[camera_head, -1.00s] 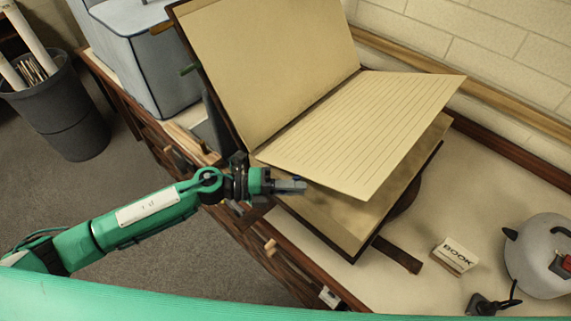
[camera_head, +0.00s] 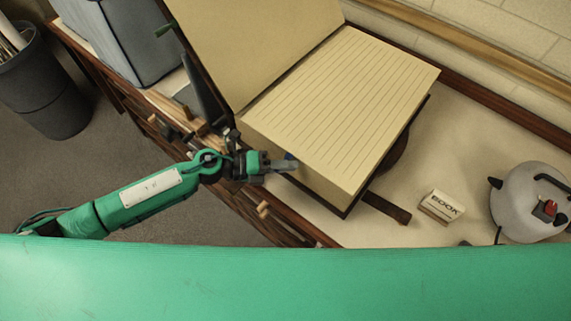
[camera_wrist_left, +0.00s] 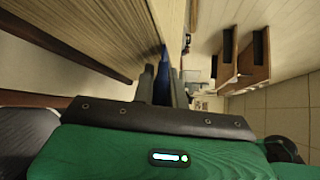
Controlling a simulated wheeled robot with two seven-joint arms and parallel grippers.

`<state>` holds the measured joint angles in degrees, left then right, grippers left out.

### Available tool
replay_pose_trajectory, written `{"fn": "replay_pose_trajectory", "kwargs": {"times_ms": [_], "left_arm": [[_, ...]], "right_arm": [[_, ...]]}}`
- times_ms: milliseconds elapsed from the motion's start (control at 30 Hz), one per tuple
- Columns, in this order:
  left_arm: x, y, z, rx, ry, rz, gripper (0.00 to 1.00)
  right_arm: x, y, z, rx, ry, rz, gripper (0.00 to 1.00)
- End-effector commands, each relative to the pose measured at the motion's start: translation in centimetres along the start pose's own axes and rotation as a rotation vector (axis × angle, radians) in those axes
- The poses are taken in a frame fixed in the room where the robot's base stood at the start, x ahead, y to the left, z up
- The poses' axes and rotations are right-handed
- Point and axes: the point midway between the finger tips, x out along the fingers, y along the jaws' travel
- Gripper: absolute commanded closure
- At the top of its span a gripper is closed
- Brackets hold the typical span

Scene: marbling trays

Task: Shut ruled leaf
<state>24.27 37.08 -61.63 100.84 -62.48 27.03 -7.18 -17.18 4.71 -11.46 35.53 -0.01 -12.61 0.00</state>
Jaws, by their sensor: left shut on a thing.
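The large book lies open, its plain tan left side (camera_head: 250,45) raised at the left. The ruled leaf (camera_head: 345,105) lies over the right-hand page block (camera_head: 318,190), roughly level with it; I cannot tell if it touches everywhere. My left gripper (camera_head: 287,165) is at the leaf's near left edge, shut on a small blue tab (camera_head: 289,156). The blue tab (camera_wrist_left: 165,62) also shows between the fingers in the left wrist view, beside the striped page edges (camera_wrist_left: 85,30). My right gripper is not in view.
A small block marked BOOK (camera_head: 441,206) and a grey rounded pot (camera_head: 527,205) stand right of the book. A dark strap (camera_head: 387,208) sticks out near its lower right corner. A blue-grey box (camera_head: 120,40) stands at the left. The bench between book and pot is mostly clear.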

Motion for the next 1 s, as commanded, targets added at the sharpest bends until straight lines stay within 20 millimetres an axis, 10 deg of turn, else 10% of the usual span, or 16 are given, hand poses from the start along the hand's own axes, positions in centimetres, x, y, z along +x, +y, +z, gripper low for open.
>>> {"fn": "replay_pose_trajectory", "kwargs": {"times_ms": [233,367,733,1000], "left_arm": [[-0.1,1.0,-0.4,-0.007,0.002,0.014,1.0],[-0.1,1.0,-0.4,-0.007,0.003,0.013,0.64],[-0.6,0.7,-0.2,-0.005,0.001,0.009,0.64],[-4.6,1.1,-0.3,-0.005,0.0,0.011,0.64]], "right_arm": [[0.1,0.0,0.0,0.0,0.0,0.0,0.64],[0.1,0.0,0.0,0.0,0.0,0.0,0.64],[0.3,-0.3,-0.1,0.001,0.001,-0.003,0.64],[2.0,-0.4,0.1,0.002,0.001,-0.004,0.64]]}}
